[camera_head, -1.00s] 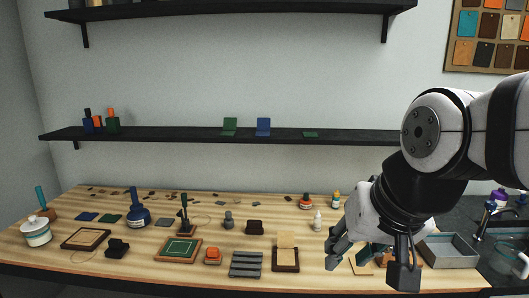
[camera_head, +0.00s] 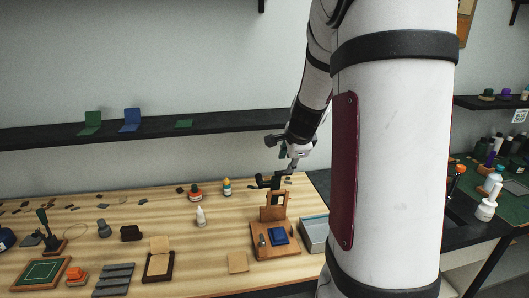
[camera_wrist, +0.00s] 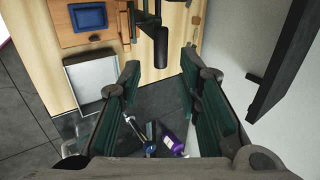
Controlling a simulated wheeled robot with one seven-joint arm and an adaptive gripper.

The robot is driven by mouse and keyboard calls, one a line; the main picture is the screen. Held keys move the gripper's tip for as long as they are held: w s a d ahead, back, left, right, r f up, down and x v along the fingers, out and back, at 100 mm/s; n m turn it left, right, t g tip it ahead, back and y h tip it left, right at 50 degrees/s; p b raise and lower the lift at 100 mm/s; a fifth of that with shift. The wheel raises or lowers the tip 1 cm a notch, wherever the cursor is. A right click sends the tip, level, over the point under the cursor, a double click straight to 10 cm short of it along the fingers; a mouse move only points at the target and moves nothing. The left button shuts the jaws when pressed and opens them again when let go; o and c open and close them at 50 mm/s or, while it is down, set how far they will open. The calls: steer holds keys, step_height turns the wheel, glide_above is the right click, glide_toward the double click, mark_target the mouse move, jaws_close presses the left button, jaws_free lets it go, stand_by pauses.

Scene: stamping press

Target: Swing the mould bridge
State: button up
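The wooden stamping press (camera_head: 262,240) stands at the right end of the table, with a blue pad (camera_head: 278,236) on its base. A dark bar with a handle (camera_head: 268,183), which looks like the mould bridge, sits at the top of its upright. In the wrist view the press base (camera_wrist: 92,36), blue pad (camera_wrist: 88,16) and black handle (camera_wrist: 161,46) show at the top. My gripper (camera_head: 283,153) is just above the bar in the head view. Its green-padded fingers (camera_wrist: 160,72) are apart and nothing is between them. I cannot tell the exact gap to the handle.
A grey tray (camera_head: 314,234) is right of the press; it also shows in the wrist view (camera_wrist: 93,80). A dark shelf (camera_head: 230,124) runs along the wall behind. A loose wooden block (camera_head: 238,262) lies left of the press. Bottles and a sink area are at the right.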

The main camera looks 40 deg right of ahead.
mark_target(284, 171)
steer(key=b+x, duration=0.5)
steer(key=x, duration=0.3)
steer(key=shift+w+f, duration=0.1)
steer(key=shift+w, duration=0.05)
steer(key=shift+c, duration=1)
steer(key=shift+r, duration=0.2)
jaws_close()
